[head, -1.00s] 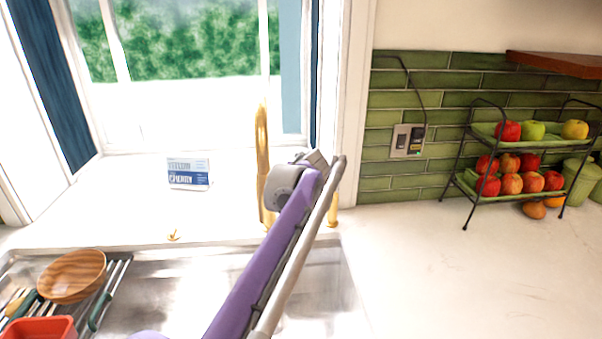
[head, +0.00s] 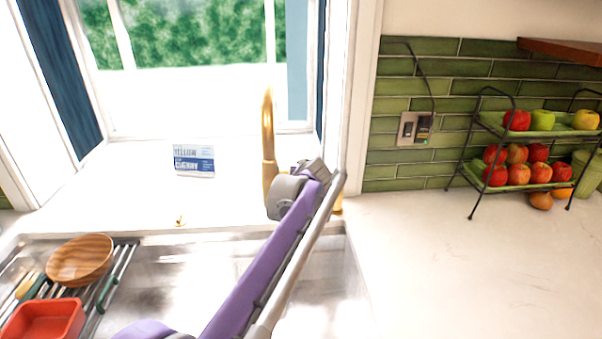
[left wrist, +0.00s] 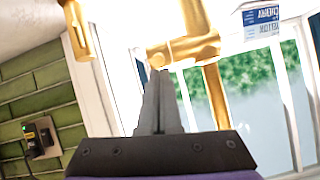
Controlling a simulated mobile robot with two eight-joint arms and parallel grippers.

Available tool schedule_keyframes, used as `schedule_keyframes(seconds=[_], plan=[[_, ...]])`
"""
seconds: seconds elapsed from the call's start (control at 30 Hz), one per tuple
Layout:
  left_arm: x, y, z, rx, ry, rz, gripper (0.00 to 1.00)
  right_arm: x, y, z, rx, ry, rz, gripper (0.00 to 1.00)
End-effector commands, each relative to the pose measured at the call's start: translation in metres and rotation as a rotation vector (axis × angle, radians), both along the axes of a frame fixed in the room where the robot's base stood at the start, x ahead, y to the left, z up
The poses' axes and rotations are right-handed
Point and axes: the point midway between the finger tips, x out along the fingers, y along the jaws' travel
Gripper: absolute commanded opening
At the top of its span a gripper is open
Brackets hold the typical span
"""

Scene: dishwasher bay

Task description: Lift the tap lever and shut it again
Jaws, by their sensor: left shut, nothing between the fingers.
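The gold tap (head: 268,130) stands behind the sink with its spout arching up. In the left wrist view the scene is upside down, and the tap body (left wrist: 193,14) comes in from the top, with the spout (left wrist: 216,95) running down. A short gold side piece, apparently the lever (left wrist: 158,56), sticks out to the left from the tap's collar. My left gripper (left wrist: 160,74) is shut and empty, its tips close to this piece; I cannot tell if they touch. In the head view, my purple arm hides the lever area and the fingers. My right gripper is not in view.
A second gold fixture (left wrist: 80,32) stands beside the tap. The steel sink (head: 170,275) holds a rack with a wooden bowl (head: 80,260) and a red container (head: 45,320). A blue-white box (head: 194,160) stands on the sill. The right counter (head: 440,270) is clear before the fruit rack (head: 478,175).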

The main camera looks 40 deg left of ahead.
Motion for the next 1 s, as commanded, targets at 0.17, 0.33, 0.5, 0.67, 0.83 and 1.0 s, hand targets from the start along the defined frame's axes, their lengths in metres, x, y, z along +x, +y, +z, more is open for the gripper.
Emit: schedule_keyframes(seconds=[0.17, 0.33, 0.5, 0.67, 0.83, 1.0], plan=[[-0.001, -0.001, -0.002, 0.000, 0.000, 0.000, 0.00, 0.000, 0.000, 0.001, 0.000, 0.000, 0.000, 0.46], [-0.002, -0.002, -0.004, 0.000, 0.000, 0.000, 0.00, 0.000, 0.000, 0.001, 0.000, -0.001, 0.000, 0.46], [-0.003, -0.003, -0.008, 0.000, 0.000, 0.000, 0.00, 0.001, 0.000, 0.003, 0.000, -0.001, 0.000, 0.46], [-0.006, -0.005, -0.015, 0.001, 0.001, 0.000, 0.00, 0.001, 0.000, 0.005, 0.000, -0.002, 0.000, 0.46], [-0.008, -0.007, -0.024, 0.000, 0.000, 0.000, 0.00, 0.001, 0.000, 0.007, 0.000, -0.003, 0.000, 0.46], [-0.009, -0.008, -0.032, 0.000, 0.000, 0.000, 0.00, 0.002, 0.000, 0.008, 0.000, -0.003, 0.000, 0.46]])
